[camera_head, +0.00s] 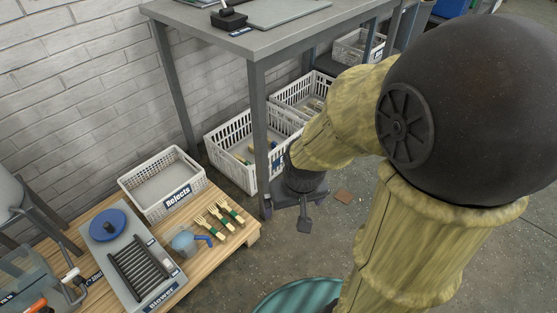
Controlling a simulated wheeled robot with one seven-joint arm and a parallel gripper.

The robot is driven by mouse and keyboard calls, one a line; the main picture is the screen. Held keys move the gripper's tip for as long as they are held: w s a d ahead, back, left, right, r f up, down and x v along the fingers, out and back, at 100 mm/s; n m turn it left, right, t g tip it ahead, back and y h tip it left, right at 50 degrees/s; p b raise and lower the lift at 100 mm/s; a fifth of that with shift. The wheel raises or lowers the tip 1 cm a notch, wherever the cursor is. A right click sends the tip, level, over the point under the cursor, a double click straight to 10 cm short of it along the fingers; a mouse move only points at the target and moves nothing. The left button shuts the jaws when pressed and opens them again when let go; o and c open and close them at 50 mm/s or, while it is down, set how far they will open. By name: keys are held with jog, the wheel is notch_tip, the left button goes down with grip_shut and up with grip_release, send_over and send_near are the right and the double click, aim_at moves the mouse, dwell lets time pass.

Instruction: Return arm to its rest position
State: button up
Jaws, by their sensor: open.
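My arm, in a yellowish padded cover with a large black joint, fills the right side of the head view. It reaches left and bends down to my gripper (287,213). The gripper points down with its dark fingers apart, and nothing shows between them. It hangs to the right of the low wooden table (236,247), near the grey workbench's (262,130) front leg. The gripper's exact height above the floor is hard to tell.
On the wooden table are a white Rejects basket (161,206), several wooden forks with green bands (219,224), a blue-handled jug (186,242) and a grey Blower board (120,275). White crates (231,158) stand under the workbench. A teal round object (297,298) is below the arm.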

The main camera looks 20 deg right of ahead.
jog(key=w+p+v, duration=0.3)
jog(key=p+v, duration=1.3)
jog(key=w+r+p+v, duration=0.1)
jog(key=w+p+v, duration=0.3)
jog(key=p+v, duration=1.2)
jog(key=w+r+p+v, duration=0.1)
jog(key=w+p+v, duration=0.3)
jog(key=p+v, duration=1.2)
jog(key=shift+r+p, duration=0.65)
jog(key=shift+p, duration=0.15)
jog(key=shift+s, duration=0.1)
